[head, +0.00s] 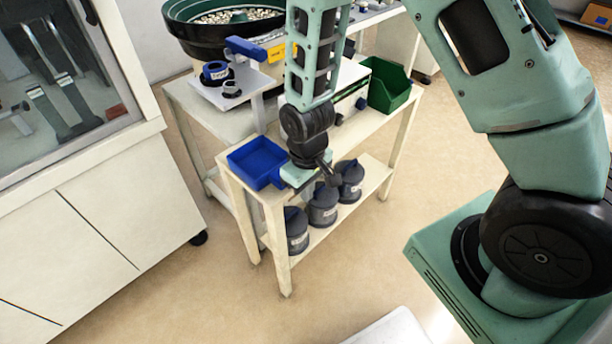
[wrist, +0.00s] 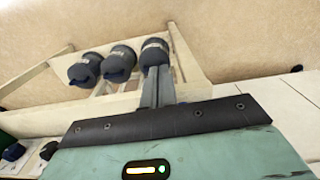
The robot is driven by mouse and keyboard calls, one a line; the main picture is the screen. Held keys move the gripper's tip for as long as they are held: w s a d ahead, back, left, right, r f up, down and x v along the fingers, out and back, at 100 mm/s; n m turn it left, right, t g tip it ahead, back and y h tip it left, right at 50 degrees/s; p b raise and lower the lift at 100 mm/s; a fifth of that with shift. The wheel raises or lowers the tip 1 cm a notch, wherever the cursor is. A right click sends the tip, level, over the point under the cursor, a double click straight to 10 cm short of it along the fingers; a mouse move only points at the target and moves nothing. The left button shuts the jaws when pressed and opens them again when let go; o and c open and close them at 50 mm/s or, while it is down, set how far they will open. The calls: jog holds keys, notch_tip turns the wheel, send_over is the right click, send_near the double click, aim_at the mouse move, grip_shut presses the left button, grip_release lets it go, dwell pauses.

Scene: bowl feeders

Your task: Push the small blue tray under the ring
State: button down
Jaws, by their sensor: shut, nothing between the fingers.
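The small blue tray (head: 257,160) is an open, empty box on the left end of the cream table, in the head view. My gripper (head: 328,174) is just right of the tray at the table's front edge; whether they touch cannot be told. Its shut fingers also show in the wrist view (wrist: 157,87), with nothing between them. The tray does not show in the wrist view. A dark blue ring-shaped part (head: 215,73) sits on a small raised white plate behind the tray; I cannot tell whether this is the ring meant.
Several dark canisters (head: 323,207) stand on the lower shelf, below my gripper. A green bin (head: 389,88) is at the table's far right end. A bowl feeder (head: 190,34) stands behind. A white cabinet (head: 100,215) is at left, with open floor between it and the table.

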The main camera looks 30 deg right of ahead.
aim_at(265, 166)
jog(key=shift+w+a+f, duration=0.1)
jog(key=shift+w+a, duration=0.1)
jog(key=shift+w, duration=0.4)
jog(key=shift+w+a+f, duration=0.1)
jog(key=shift+w+a, duration=0.15)
jog(key=shift+w, duration=0.4)
jog(key=shift+w+a, duration=0.2)
jog(key=shift+w, duration=0.4)
jog(key=w+a, duration=0.1)
jog(key=w, duration=0.1)
jog(key=w+p, duration=0.1)
jog(key=w, duration=0.1)
jog(key=w+a, duration=0.1)
jog(key=w, duration=0.2)
jog(key=shift+w+a, duration=0.1)
jog(key=shift+a, duration=0.2)
